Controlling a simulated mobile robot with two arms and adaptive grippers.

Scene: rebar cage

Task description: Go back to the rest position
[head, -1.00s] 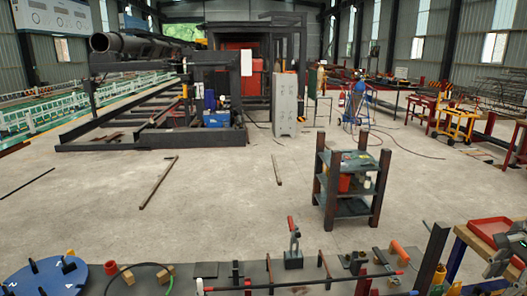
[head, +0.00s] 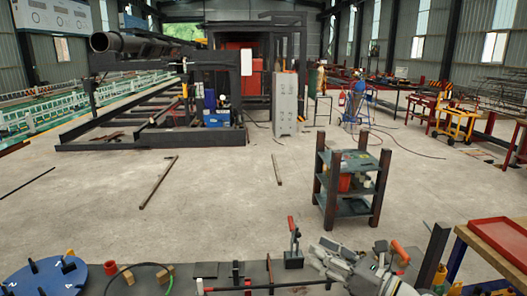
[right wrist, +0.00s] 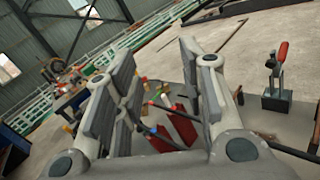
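My right gripper (head: 322,254) is over the front workbench (head: 225,284) in the head view, its fingers pointing left. In the right wrist view the two grey fingers (right wrist: 158,85) stand wide apart, with nothing held between them. A toggle clamp with a red handle (head: 293,247) stands on the bench just left of the gripper. It also shows right of the fingers in the right wrist view (right wrist: 278,88). My left gripper is in neither view.
A blue round plate (head: 45,280) lies at the bench's left end. A red tray (head: 500,238) sits on a wooden-topped table at right. A dark shelf cart (head: 350,208) stands beyond the bench. The concrete floor left of the cart is mostly open.

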